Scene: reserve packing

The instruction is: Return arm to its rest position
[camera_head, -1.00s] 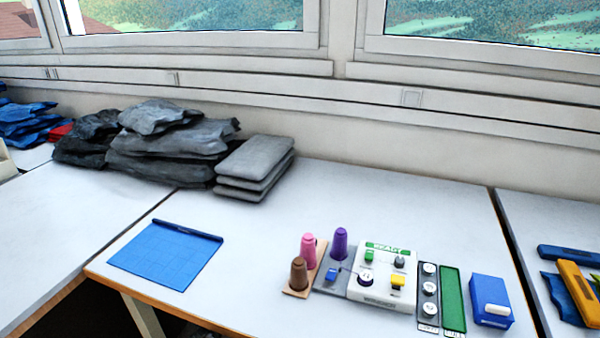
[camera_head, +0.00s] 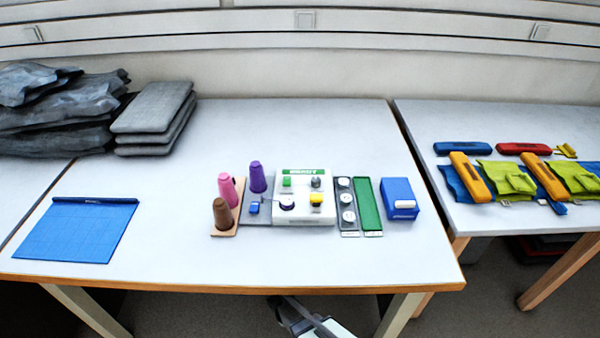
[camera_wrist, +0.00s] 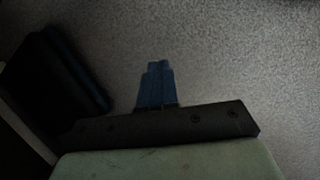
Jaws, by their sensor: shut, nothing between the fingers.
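My gripper (camera_wrist: 158,68) shows in the wrist view with its blue fingers together and nothing between them. It hangs over grey speckled floor (camera_wrist: 230,50), clear of any object. In the head view, a part of my arm shows at the bottom edge, in front of and below the table's (camera_head: 330,258) front edge. The rest of the arm is out of the picture.
The table holds a blue mat (camera_head: 75,232), cones, a white panel (camera_head: 305,205), a green strip (camera_head: 367,205) and a blue box (camera_head: 399,197). Grey cushions (camera_head: 155,115) lie at back left. A right-hand table (camera_head: 480,217) holds coloured cases and pouches.

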